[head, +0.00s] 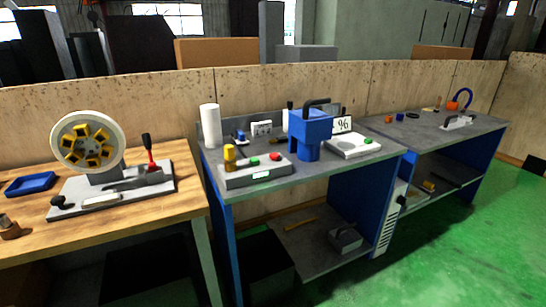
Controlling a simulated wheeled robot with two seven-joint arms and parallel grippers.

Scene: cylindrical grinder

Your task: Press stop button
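A grey control box (255,172) sits at the front left of the middle bench in the head view. A red button (275,157) is on the right of its top, with a green button (254,161) beside it and a yellow knob-like part (229,156) at its left end. No label marks which button is the stop button. Neither of my grippers shows in this view, so nothing is seen touching the box.
A blue machine (311,130) with a dark handle and a white device (353,145) stand right of the box. A white roll (209,126) stands behind it. The left wooden table (150,222) bears a wheel device (88,142). Green floor (445,240) is open at right.

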